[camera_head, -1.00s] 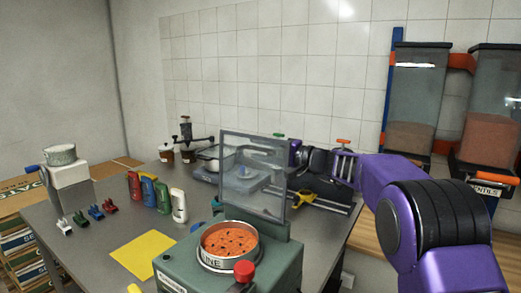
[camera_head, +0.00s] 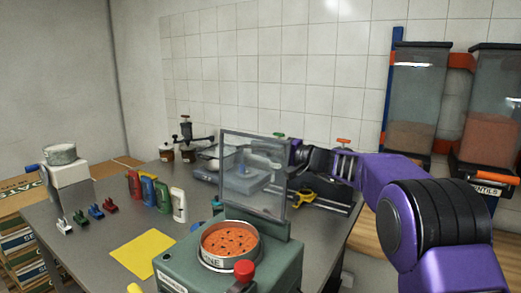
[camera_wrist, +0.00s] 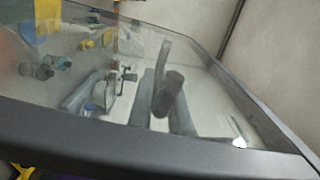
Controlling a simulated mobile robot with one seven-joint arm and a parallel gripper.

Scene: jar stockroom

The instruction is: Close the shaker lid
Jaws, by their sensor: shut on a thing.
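The shaker is a green machine (camera_head: 275,262) at the front of the table, with a red knob (camera_head: 244,270) on it. A round metal sieve (camera_head: 231,264) full of orange grains sits on its top. The shaker lid (camera_head: 251,183), a clear panel in a grey frame, stands upright behind the sieve, open. My gripper (camera_head: 294,154) is at the lid's upper right corner, shut on its edge; its fingertips are largely hidden. In the wrist view the lid's grey frame (camera_wrist: 150,142) crosses close in front, with the blurred table seen through the clear pane.
A yellow sheet (camera_head: 143,252) and several coloured clips (camera_head: 96,212) lie left of the shaker. Coloured bottles (camera_head: 179,205) stand behind the sheet. A scale-like device (camera_head: 68,170) is at the far left. Grain dispensers (camera_head: 416,95) hang at the right wall.

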